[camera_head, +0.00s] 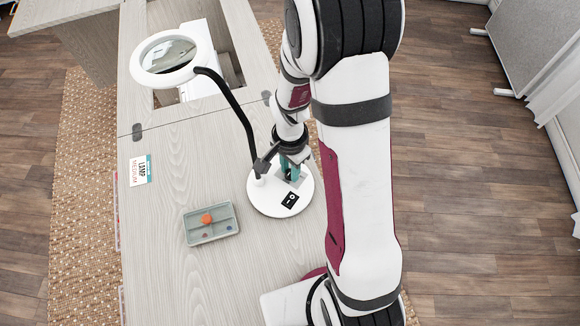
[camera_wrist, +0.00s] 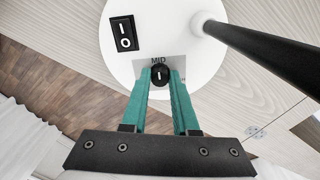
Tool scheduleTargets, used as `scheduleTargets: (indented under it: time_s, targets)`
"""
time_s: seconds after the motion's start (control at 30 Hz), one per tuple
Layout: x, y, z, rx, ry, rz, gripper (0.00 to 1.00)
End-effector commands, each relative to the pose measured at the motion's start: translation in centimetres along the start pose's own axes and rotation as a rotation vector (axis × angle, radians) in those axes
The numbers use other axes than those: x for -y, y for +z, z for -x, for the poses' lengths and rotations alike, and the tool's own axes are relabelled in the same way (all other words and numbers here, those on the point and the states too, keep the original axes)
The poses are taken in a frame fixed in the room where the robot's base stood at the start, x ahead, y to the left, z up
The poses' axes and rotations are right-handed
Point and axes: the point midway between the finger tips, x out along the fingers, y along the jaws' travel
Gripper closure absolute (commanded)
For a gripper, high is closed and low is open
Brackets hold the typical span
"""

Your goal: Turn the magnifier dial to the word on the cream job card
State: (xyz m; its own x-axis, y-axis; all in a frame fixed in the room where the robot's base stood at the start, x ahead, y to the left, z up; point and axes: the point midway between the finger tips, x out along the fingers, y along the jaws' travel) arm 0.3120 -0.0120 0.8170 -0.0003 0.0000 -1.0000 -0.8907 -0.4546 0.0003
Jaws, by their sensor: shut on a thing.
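The magnifier lamp's round white base (camera_head: 265,205) stands on the pale wooden cabinet top. In the wrist view, its black dial (camera_wrist: 160,76) sits on a grey plate, with a white mark standing upright below the word MID. Another label at the plate's right is mostly hidden. My gripper (camera_wrist: 160,80) has its teal fingers shut on the dial's two sides. In the head view my gripper (camera_head: 290,172) is at the base and the dial is hidden. The job card (camera_head: 140,170) lies left of the lamp and seems to read LAMP and MEDIUM.
A black rocker switch (camera_wrist: 123,33) is close to the dial on the base. The lamp's black stem (camera_head: 232,105) rises to a white ring magnifier (camera_head: 172,53) over the cabinet opening. A grey-green tray (camera_head: 211,238) with an orange item lies at the left front.

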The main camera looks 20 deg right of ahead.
Motion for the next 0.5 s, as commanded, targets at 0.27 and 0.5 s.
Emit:
scheduleTargets:
  time_s: [0.27, 0.5]
  targets:
    - [0.06, -0.05, 0.05, -0.001, -0.002, -0.049, 1.0]
    - [0.05, -0.05, 0.05, -0.001, -0.002, -0.055, 1.0]
